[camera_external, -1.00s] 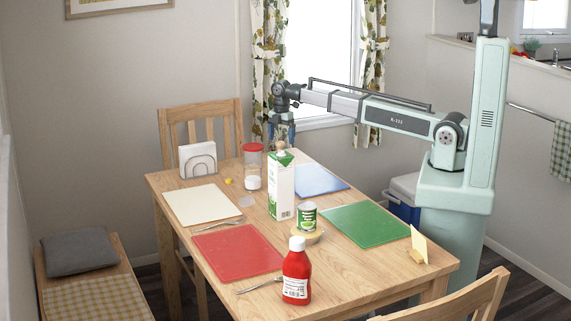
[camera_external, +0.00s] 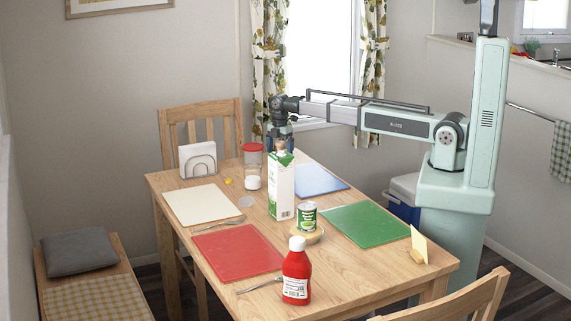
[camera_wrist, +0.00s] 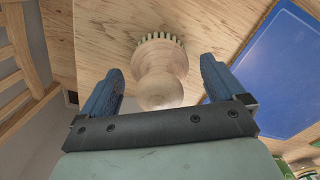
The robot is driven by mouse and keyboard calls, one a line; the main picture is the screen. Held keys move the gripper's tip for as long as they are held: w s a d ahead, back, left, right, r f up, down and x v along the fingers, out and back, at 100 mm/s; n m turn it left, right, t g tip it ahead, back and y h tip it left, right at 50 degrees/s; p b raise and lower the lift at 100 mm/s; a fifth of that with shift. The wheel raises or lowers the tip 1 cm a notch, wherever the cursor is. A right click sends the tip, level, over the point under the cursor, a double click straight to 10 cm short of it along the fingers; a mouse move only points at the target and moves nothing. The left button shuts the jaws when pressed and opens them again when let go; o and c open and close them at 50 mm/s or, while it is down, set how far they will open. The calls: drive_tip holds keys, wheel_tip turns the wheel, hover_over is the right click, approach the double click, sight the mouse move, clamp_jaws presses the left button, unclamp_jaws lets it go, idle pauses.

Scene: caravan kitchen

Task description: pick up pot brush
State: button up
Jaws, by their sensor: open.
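The pot brush (camera_wrist: 160,65) has a pale wooden knob handle and a ring of bristles at its far edge. In the wrist view it stands on the wooden table between my two blue fingers. In the external view only the top of its knob (camera_external: 280,145) shows, behind the milk carton and below my gripper. My gripper (camera_wrist: 160,85) is open, with a finger on either side of the knob and a visible gap at each side. In the external view my gripper (camera_external: 280,140) points down at the far end of the table; its fingertips are partly hidden by the carton.
A tall milk carton (camera_external: 281,192) stands just in front of the brush. A can (camera_external: 307,216) and ketchup bottle (camera_external: 297,274) are nearer.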

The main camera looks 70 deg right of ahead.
drive_tip(key=c, duration=1.1)
drive_tip(key=shift+c, duration=0.2)
drive_tip(key=shift+r, duration=0.1)
